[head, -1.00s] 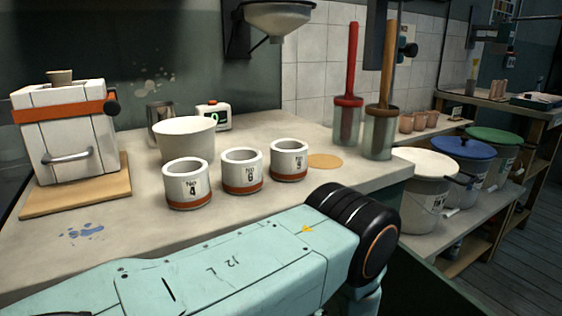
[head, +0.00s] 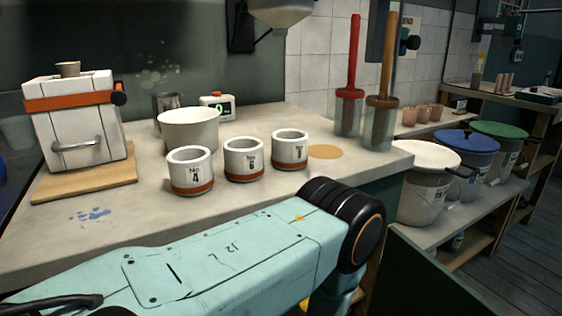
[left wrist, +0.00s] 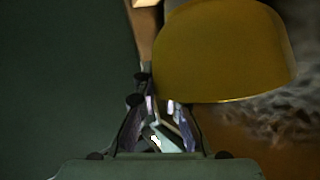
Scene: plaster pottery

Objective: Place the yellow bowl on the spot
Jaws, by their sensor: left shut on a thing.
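The yellow bowl (left wrist: 220,52) fills the upper right of the left wrist view. My left gripper (left wrist: 165,105) is shut on it near its lower left edge. In the head view my left arm reaches along the front of the counter, but its gripper and the bowl are hidden or out of frame. A round tan spot (head: 325,152) lies bare on the counter, right of the white pots. My right gripper is in neither view.
Three numbered white pots (head: 243,160) stand in a row left of the spot, with a larger white bowl (head: 188,130) behind. Two tools in glass jars (head: 379,122) stand right of it. A white kiln (head: 78,120) is at left. Lidded buckets (head: 428,185) stand beyond the counter's right edge.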

